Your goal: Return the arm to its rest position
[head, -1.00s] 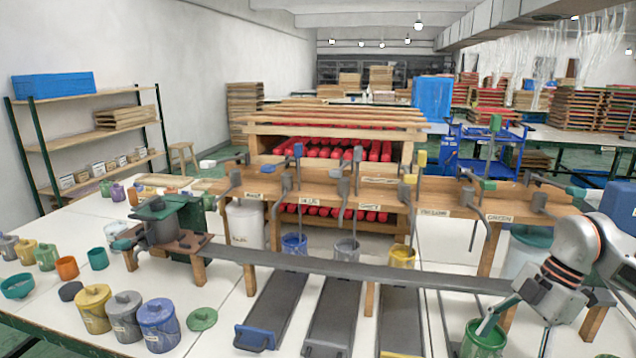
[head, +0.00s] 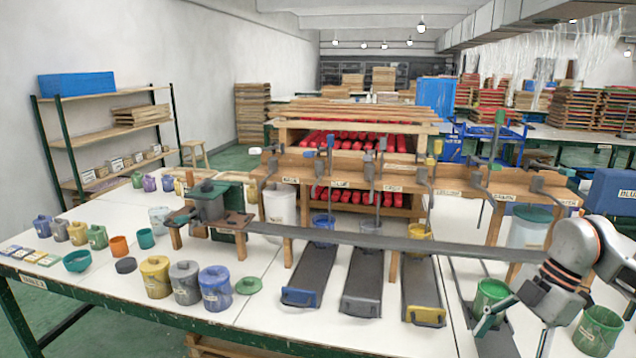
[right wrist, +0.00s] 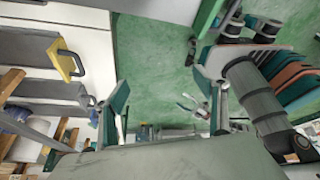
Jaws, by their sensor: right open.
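My right arm comes in from the right in the head view. Its gripper (head: 517,328) is open and points down toward the front, in front of a green pot (head: 490,292) and apart from it. In the right wrist view the two fingers of this gripper (right wrist: 168,108) stand wide apart with nothing between them, over green floor. A second green pot (head: 600,332) stands to the right of the gripper. My left gripper is not in view.
A long grey rail (head: 375,240) crosses the table behind the arm. Dark slides with blue (head: 300,298), grey and yellow (head: 424,317) ends run toward the front edge. Lidded yellow, grey and blue pots (head: 214,289) stand at left. Green floor lies in front.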

